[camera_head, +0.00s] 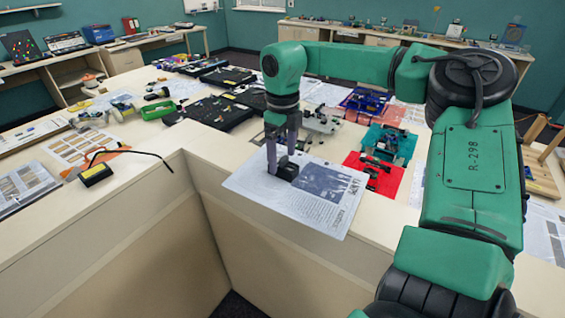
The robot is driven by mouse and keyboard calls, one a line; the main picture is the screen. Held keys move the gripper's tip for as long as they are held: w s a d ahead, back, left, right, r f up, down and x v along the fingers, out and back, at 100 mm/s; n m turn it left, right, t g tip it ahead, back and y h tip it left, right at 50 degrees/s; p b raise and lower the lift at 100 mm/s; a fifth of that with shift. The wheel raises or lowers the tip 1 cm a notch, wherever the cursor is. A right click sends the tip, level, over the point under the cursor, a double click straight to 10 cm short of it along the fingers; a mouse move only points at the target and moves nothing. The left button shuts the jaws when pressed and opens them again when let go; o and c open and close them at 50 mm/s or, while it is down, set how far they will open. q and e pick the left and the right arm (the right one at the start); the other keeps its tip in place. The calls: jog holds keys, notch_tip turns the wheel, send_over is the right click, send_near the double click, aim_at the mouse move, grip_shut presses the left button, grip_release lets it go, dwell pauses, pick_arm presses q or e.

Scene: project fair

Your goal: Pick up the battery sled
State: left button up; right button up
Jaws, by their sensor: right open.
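A small black block (287,171), which looks like the battery sled, sits on a printed paper sheet (320,207) near the inner corner of the counter. My right gripper (280,161) points straight down at it, with its two purple-grey fingers apart. One finger reaches down at the block's left side and the other overlaps its upper part. I cannot tell whether either finger touches it. The block rests on the sheet. My left gripper is out of view.
A red mat (373,176) with small parts and a teal tray (388,144) lie to the right. Black trays (218,111) and a green bin (158,109) stand behind left. A black box with a cable (95,174) lies on the left counter (140,187).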

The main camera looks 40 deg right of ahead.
jog(key=shift+s+f, duration=0.15)
jog(key=shift+f, duration=0.35)
jog(key=shift+s+f, duration=0.1)
jog(key=shift+f, duration=0.1)
jog(key=c, duration=1.2)
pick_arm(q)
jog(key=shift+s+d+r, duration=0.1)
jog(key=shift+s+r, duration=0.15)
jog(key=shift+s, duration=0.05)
pick_arm(e)
jog(key=shift+c, duration=0.8)
jog(key=shift+r, duration=0.1)
jog(key=shift+r, duration=0.3)
notch_tip(320, 180, up, 10)
jog(key=b, duration=0.2)
pick_arm(q)
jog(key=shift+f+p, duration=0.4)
jog(key=shift+p, duration=0.2)
pick_arm(e)
notch_tip(320, 180, up, 9)
send_over(284, 157)
jog(key=shift+s+a+r, duration=0.1)
